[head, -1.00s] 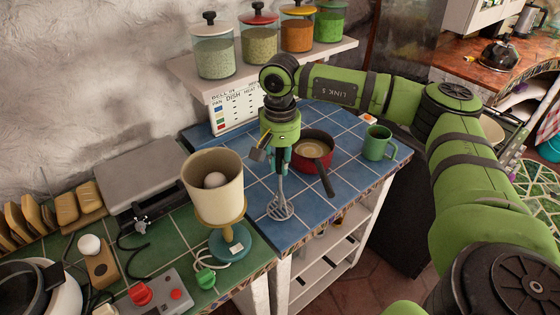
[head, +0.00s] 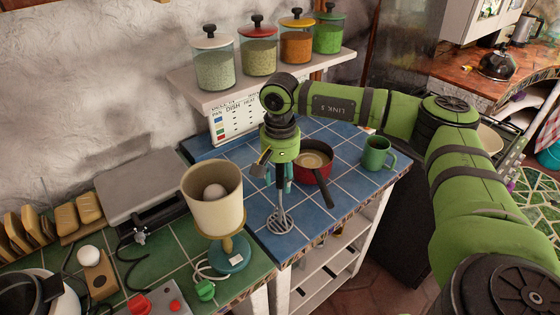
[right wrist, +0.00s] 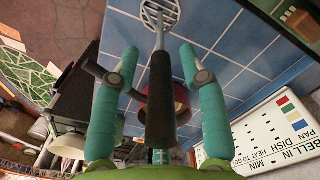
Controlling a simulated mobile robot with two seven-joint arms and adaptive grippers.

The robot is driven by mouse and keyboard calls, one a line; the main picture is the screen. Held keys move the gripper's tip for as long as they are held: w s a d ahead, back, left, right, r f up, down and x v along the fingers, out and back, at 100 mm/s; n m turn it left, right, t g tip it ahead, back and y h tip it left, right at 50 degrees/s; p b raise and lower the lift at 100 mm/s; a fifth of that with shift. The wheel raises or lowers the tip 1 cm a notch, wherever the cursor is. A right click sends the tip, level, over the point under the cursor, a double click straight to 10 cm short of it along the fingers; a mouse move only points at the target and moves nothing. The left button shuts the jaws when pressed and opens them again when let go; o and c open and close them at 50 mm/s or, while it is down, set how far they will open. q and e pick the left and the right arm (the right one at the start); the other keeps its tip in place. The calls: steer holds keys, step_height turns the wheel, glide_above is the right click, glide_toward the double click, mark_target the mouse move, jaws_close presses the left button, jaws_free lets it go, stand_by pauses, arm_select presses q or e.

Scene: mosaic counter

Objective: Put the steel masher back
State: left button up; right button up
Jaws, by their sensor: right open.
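The steel masher has a dark handle (right wrist: 161,95) and a round slotted steel head (head: 280,222). In the head view its head is over the blue tiles near the counter's front edge, with the shaft rising to my right gripper (head: 279,185). In the right wrist view my right gripper (right wrist: 158,65) is open. Its teal fingers stand on either side of the handle, with a gap at each side. I cannot tell whether the masher's head touches the tiles. My left gripper is not in view.
A red pan (head: 314,172) sits close to the right of the gripper, its handle pointing forward. A green mug (head: 376,153) stands further right. A cream lamp (head: 213,200) stands left. A shelf (head: 210,92) with several jars is behind. Blue tiles (head: 345,135) behind the pan are clear.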

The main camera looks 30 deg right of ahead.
step_height(320, 180, up, 11)
steer(key=b, duration=0.4)
steer(key=shift+f, duration=0.1)
steer(key=shift+r, duration=0.6)
